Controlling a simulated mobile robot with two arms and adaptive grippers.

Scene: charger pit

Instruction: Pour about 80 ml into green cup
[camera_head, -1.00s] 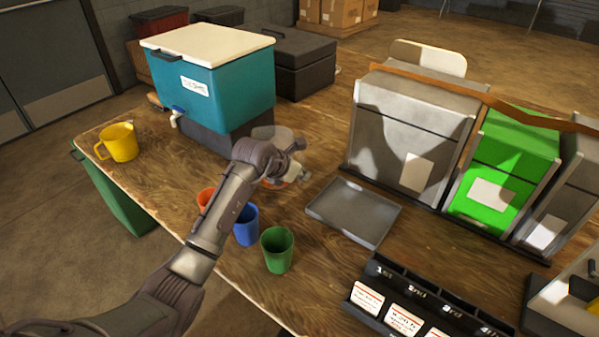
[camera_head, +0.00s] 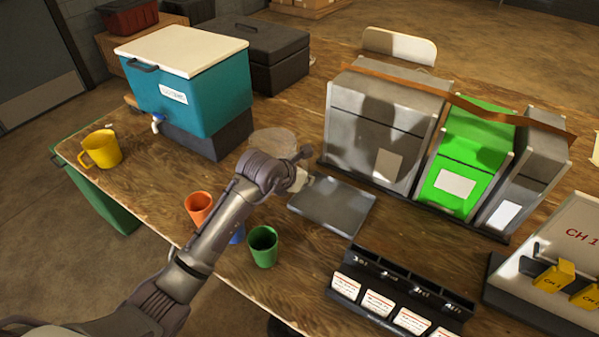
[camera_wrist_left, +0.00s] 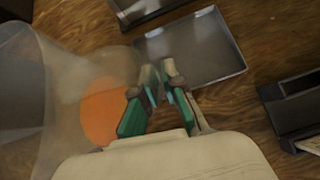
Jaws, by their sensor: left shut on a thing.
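The green cup (camera_head: 263,247) stands upright on the wooden table, just in front of my left forearm. My left gripper (camera_head: 298,178) is above the table behind the green cup, near the grey tray. It is shut on a clear container (camera_head: 272,139), mostly hidden behind my wrist in the head view. In the left wrist view the see-through container (camera_wrist_left: 40,100) fills the left side, next to my fingers (camera_wrist_left: 160,92). An orange round patch shows through it; I cannot tell whether it is liquid inside. My right gripper is not in view.
An orange cup (camera_head: 198,207) and a mostly hidden blue cup (camera_head: 238,235) stand beside my forearm. A yellow mug (camera_head: 102,149) and teal cooler (camera_head: 190,95) are left. The grey tray (camera_head: 333,205) lies right, before the bins (camera_head: 385,130). A labelled black rack (camera_head: 400,290) stands in front.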

